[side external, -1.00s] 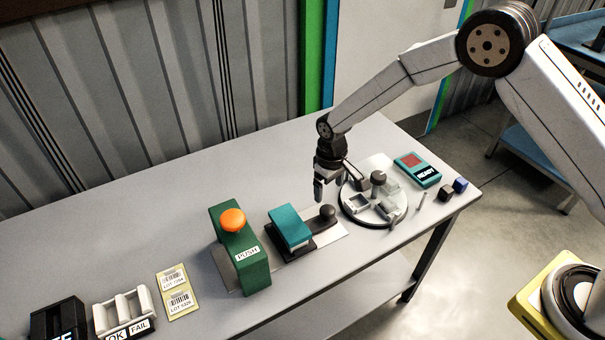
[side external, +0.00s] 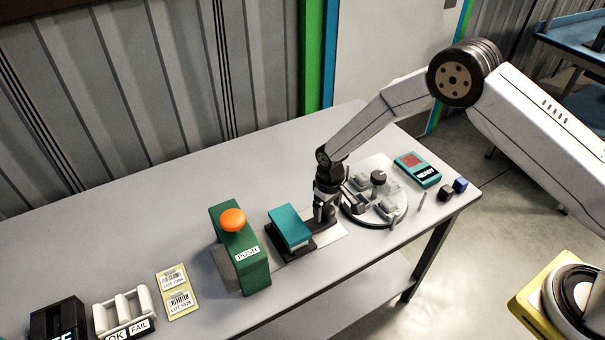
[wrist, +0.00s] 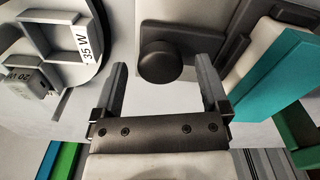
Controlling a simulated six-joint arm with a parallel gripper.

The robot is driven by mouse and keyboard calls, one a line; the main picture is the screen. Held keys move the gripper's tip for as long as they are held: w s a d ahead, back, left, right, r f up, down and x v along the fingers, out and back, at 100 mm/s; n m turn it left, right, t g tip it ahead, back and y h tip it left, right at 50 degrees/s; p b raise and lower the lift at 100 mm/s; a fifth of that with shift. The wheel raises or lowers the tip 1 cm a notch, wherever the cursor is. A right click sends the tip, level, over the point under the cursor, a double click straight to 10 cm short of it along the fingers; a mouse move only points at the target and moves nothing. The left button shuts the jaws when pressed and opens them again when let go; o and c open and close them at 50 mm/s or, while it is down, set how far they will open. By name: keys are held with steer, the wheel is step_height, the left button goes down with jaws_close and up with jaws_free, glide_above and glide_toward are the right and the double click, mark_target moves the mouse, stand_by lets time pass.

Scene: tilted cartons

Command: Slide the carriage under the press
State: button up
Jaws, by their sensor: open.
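The carriage (side external: 311,248) is a dark sled with a teal block (side external: 289,228) on it, resting on a pale rail to the right of the press. The press (side external: 240,255) is a green frame with an orange button (side external: 232,219) on top and a PUSH label. My gripper (side external: 322,220) is down at the carriage's right end, where it hides the knob in the side view. In the wrist view, the dark round knob (wrist: 159,63) lies between the open fingers of my gripper (wrist: 166,85), with room on both sides. I cannot tell whether a finger touches it.
A round grey dial plate (side external: 395,210) with small blocks stands close right of my gripper. A teal READY box (side external: 418,170) and two small cubes lie farther right. Label cards (side external: 178,291) and a white OK/FAIL bin (side external: 125,312) lie left of the press. The table's back is clear.

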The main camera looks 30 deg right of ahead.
mark_target(280, 226)
jaws_close()
stand_by(0.3)
steer(key=a, duration=1.3)
steer(key=shift+w+a, duration=0.1)
steer(key=shift+a, duration=0.2)
steer(key=shift+r, duration=0.1)
jaws_free()
steer(key=shift+a, duration=0.1)
